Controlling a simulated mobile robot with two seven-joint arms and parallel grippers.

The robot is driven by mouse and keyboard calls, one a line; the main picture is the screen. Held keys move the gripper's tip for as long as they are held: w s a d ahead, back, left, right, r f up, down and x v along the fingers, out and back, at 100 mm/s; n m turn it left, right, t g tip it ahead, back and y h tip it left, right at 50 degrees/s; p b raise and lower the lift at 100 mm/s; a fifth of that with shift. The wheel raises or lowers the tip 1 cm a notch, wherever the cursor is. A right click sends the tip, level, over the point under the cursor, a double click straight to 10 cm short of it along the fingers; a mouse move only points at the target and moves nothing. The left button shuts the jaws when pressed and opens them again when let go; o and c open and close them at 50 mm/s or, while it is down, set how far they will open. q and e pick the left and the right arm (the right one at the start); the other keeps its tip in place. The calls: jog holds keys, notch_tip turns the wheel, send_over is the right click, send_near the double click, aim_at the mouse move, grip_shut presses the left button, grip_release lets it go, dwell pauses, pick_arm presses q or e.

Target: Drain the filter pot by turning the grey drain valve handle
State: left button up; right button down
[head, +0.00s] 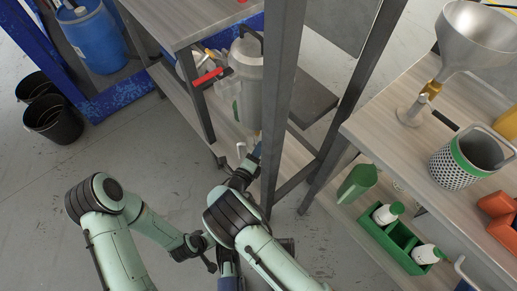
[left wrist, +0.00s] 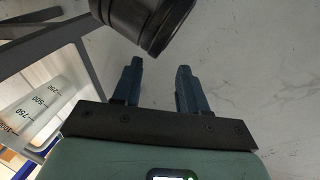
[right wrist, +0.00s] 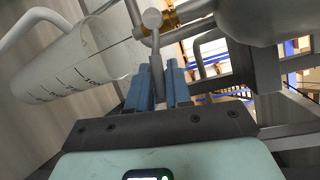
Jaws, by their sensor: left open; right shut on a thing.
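The filter pot (head: 247,85) is a grey metal cylinder at the table frame, with a red handle (head: 207,77) beside it. Its rounded body shows at the top right of the right wrist view (right wrist: 262,18). The grey drain valve handle (right wrist: 153,48) has a round knob and sits beside a brass fitting (right wrist: 182,14). My right gripper (right wrist: 159,75) is shut on this handle; in the head view (head: 252,158) a dark post partly hides it. My left gripper (left wrist: 157,75) is open and empty, over the floor.
A clear measuring jug (right wrist: 75,65) with graduations is left of the right gripper; it also shows in the left wrist view (left wrist: 38,105). Dark posts (head: 283,100) stand close to my arm. A workbench (head: 405,140) with a funnel (head: 475,30) is at right.

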pick_arm(q)
jog(key=shift+w+a+f+b, duration=0.1)
jog(key=shift+a+f+b, duration=0.35)
jog(key=shift+f, duration=0.35)
jog(key=shift+s+a+f+b, duration=0.1)
jog(key=shift+a+f+b, duration=0.1)
jog(key=shift+f+b, duration=0.5)
jog(key=shift+w+a+f+b, duration=0.1)
jog(key=shift+a+f+b, duration=0.3)
jog(key=shift+f, duration=0.45)
pick_arm(e)
jog(key=shift+w+a+f+m+t+h, duration=0.2)
jog(key=shift+f+m+t, duration=0.4)
jog(key=shift+m, duration=0.55)
jog(key=shift+w+a+f+m+t+h, duration=0.1)
jog(key=shift+w+f+m+t+h, duration=0.15)
jog(key=shift+f+m, duration=0.7)
jog(key=shift+r, duration=0.2)
jog(key=c, duration=1.1)
grip_release()
jog(key=shift+s, duration=0.15)
